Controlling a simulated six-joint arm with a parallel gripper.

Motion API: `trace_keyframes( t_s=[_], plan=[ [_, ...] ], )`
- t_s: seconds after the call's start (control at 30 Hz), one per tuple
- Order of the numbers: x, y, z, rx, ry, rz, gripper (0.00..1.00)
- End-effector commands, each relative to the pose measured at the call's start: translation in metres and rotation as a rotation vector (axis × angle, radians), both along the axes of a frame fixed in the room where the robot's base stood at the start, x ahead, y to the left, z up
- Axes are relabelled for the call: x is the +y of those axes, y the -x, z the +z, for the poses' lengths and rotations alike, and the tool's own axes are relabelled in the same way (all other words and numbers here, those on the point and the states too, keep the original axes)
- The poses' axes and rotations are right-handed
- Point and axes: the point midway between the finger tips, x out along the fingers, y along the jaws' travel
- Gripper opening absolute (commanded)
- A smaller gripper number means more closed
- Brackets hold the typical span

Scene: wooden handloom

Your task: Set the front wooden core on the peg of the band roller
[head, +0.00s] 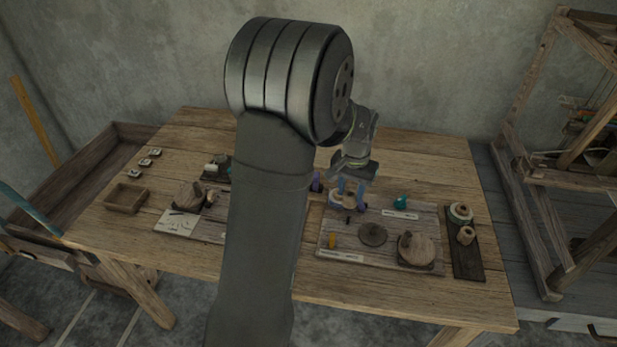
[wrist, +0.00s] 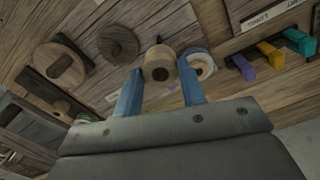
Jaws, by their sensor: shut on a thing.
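My gripper (head: 351,187), with blue fingers, is over the back left of the grey board right of my arm. In the wrist view its fingertips (wrist: 160,72) are on either side of a pale wooden core (wrist: 161,64), shut on it. The core also shows in the head view (head: 349,201). A white and blue roll (wrist: 201,66) is close beside the right finger. A dark round disc (head: 372,234) with a small centre knob lies in front of the gripper; it also shows in the wrist view (wrist: 118,45). I cannot tell which piece is the band roller. The contact below the core is hidden.
A round wooden piece (head: 416,248) and a yellow peg (head: 332,241) are on the board. A dark tray (head: 467,263) at the right holds a banded roll (head: 460,212) and another wooden core (head: 466,235). Purple, orange and teal pieces (wrist: 270,52) are right of the fingers.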

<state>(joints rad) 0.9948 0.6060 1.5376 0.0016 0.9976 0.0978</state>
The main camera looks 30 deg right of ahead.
Motion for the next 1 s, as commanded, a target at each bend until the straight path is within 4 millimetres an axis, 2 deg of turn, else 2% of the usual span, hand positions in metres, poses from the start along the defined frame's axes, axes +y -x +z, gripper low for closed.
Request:
trace_keyframes(
  t_s=[0.03, 0.1, 0.2, 0.3, 0.53, 1.0],
  plan=[
    [-0.009, 0.017, -0.001, 0.000, 0.000, -0.031, 0.22],
    [-0.019, 0.036, -0.002, 0.000, 0.000, -0.061, 0.22],
    [-0.028, 0.057, -0.004, 0.001, -0.001, -0.095, 0.22],
    [-0.033, 0.069, -0.005, 0.001, -0.001, -0.115, 0.22],
    [-0.035, 0.076, -0.014, 0.001, -0.001, -0.125, 0.22],
    [-0.035, 0.075, -0.058, 0.001, -0.001, -0.124, 0.22]
  ],
)
